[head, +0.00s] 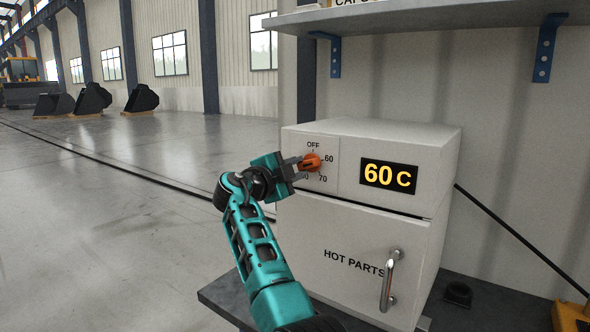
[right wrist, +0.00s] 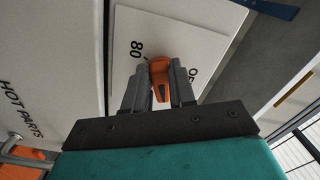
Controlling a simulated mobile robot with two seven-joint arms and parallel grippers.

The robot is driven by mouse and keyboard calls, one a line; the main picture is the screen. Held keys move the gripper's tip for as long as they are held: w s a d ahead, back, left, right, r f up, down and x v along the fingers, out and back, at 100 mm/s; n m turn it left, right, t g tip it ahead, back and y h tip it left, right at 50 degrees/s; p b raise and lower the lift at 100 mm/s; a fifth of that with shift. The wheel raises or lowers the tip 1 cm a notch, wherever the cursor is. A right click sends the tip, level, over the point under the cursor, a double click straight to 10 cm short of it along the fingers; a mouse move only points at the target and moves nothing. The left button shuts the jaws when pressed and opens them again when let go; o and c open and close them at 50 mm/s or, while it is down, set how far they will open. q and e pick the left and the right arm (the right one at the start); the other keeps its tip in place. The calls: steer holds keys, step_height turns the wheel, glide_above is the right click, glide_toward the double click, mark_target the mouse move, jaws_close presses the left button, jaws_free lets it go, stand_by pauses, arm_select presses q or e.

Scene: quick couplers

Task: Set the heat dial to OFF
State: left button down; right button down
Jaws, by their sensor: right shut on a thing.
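The orange heat dial (head: 310,162) is on the upper left front of a white cabinet, with OFF above it, 60 to its right, 70 below right and a partly hidden mark below left. The display (head: 389,176) reads 60 C. My right gripper (head: 299,166) is shut on the dial, coming from the left. In the right wrist view, the orange dial (right wrist: 161,80) sits between the two grey fingers (right wrist: 160,88), with 80 and part of OFF beside it. The dial's pointer mark is too small to read surely. My left gripper is not in view.
The cabinet (head: 350,240) has a HOT PARTS door with a metal handle (head: 391,281) below the dial. A shelf (head: 420,14) on blue brackets hangs above. A dark bench edge (head: 225,300) runs under the cabinet. Open floor lies to the left.

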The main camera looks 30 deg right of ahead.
steer(key=n+b, duration=0.2)
steer(key=shift+s+f+n+b, duration=0.1)
steer(key=shift+f+n+b, duration=0.2)
steer(key=shift+f+b, duration=0.05)
steer(key=shift+s+d+f+n+b, duration=0.1)
steer(key=shift+s+n, duration=0.1)
steer(key=shift+n, duration=1.7)
steer(key=shift+s+d+f+n+b, duration=0.1)
steer(key=shift+s+n, duration=0.15)
steer(key=shift+n, duration=1.65)
steer(key=shift+s+d+n+b, duration=0.1)
steer(key=shift+s+n, duration=0.1)
steer(key=shift+n, duration=1.7)
steer(key=c, duration=0.9)
jaws_free()
